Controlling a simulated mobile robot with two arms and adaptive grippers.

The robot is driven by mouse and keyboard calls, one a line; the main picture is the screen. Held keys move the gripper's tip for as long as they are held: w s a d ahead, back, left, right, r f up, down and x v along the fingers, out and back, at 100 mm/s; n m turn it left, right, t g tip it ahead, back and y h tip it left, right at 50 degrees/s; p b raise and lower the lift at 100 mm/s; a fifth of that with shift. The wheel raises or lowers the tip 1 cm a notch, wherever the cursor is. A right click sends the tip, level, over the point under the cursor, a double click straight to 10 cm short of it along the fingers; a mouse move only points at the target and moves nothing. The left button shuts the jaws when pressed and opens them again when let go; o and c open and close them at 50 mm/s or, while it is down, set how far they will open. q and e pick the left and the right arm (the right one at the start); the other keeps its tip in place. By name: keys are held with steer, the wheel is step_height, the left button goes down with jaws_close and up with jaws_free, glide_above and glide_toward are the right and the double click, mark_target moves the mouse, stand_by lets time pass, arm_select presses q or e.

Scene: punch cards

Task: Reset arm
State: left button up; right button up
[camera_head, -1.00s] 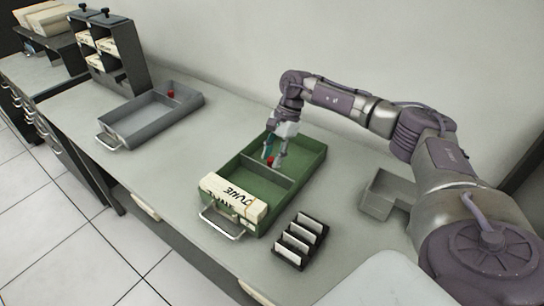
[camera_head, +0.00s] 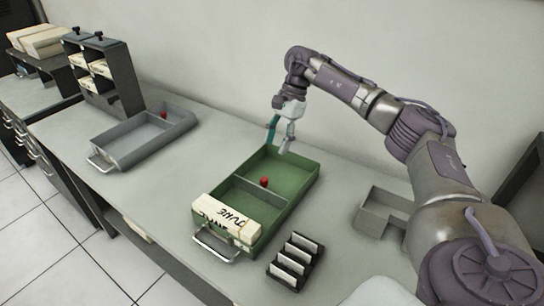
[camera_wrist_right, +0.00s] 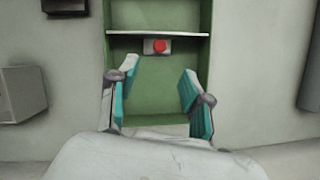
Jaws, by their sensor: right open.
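My right gripper (camera_head: 280,141) is open and empty above the back end of the green tray (camera_head: 301,193). In the right wrist view its two teal-padded fingers (camera_wrist_right: 155,101) are spread apart, with the green tray floor below and between them. A red knob (camera_head: 264,181) sits at the tray's divider; it also shows in the right wrist view (camera_wrist_right: 159,46), beyond the fingertips and apart from them. A bundle of cards marked JUNE (camera_head: 228,218) lies in the tray's front part. My left gripper is not in view.
A grey tray (camera_head: 128,153) with a red knob stands at the left, near a dark card rack (camera_head: 124,84). A black holder with several white cards (camera_head: 296,261) lies right of the green tray. A small grey box (camera_head: 377,223) stands near my right arm.

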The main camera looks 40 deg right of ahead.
steer(key=shift+d+r, duration=0.25)
steer(key=shift+r, duration=0.25)
